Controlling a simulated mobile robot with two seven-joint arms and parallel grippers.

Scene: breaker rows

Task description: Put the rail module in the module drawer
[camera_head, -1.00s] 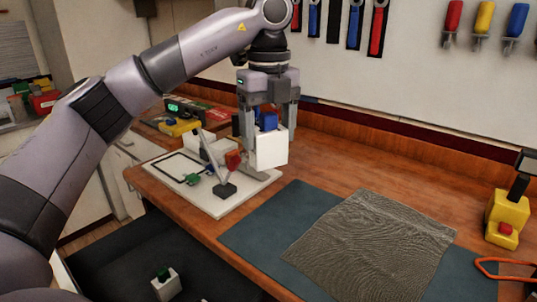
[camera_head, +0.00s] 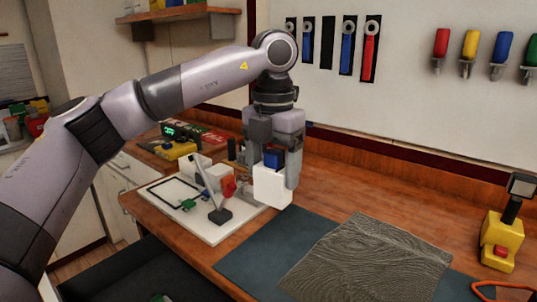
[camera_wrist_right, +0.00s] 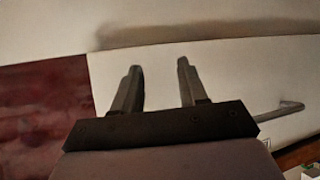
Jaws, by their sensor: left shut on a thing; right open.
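The rail module (camera_head: 272,187) is a white block with a blue part on top. My left gripper (camera_head: 275,165) is shut on it and holds it upright, just right of the white board on the bench. Whether it touches the bench is hard to tell. A dark open drawer (camera_head: 105,272), likely the module drawer, is at the lower left below the bench edge. A green-topped piece (camera_head: 160,297) shows in it at the frame's bottom edge. My right gripper (camera_wrist_right: 156,78) is open and empty in the right wrist view, facing a pale surface.
The white board (camera_head: 225,228) carries a red part, a green part and a slanted rod. A blue mat (camera_head: 240,268) with a grey ribbed sheet (camera_head: 365,262) lies to the right. A yellow device (camera_head: 502,245) stands at far right. The right wrist view shows a bar handle (camera_wrist_right: 280,110).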

